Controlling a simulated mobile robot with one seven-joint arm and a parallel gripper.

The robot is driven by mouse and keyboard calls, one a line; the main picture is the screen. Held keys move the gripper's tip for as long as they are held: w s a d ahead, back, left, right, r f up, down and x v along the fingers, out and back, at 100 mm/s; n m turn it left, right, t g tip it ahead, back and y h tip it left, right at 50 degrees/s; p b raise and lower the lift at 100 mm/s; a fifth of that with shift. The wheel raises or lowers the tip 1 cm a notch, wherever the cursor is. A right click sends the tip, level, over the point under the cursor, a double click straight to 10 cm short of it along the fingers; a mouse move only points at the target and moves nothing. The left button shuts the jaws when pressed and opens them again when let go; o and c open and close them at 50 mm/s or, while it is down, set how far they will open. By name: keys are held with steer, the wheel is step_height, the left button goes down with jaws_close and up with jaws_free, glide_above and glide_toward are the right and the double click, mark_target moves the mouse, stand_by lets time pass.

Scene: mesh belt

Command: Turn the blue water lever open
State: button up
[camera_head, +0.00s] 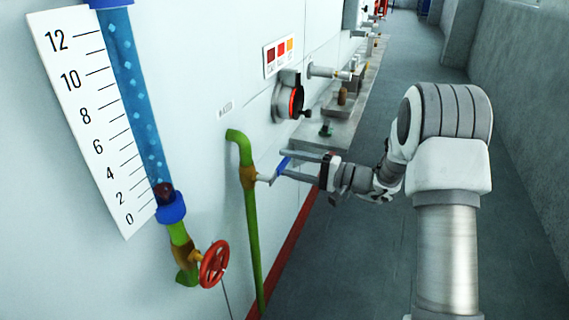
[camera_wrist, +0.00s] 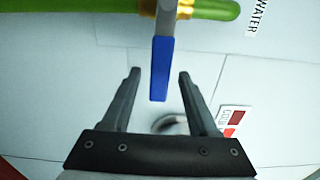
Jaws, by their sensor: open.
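The blue water lever (camera_head: 283,165) sticks out from a brass valve (camera_head: 248,176) on a green pipe (camera_head: 252,225) along the pale wall. In the wrist view the blue lever handle (camera_wrist: 161,68) hangs between the two fingers, with clear gaps on both sides. The brass fitting (camera_wrist: 185,8) and green pipe (camera_wrist: 215,9) are at the top there. My gripper (camera_head: 287,166) is open around the lever, its fingers pointing at the wall; in the wrist view my gripper (camera_wrist: 159,82) shows no visible contact with it.
A red handwheel (camera_head: 214,264) and a blue-filled gauge tube (camera_head: 135,95) with a number scale (camera_head: 90,115) are at the left. A round black-and-red fitting (camera_head: 291,102) and several protruding wall fittings are beyond. The grey floor (camera_head: 375,260) is open at the right.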

steer(key=shift+x, duration=0.8)
jaws_close()
stand_by(0.9)
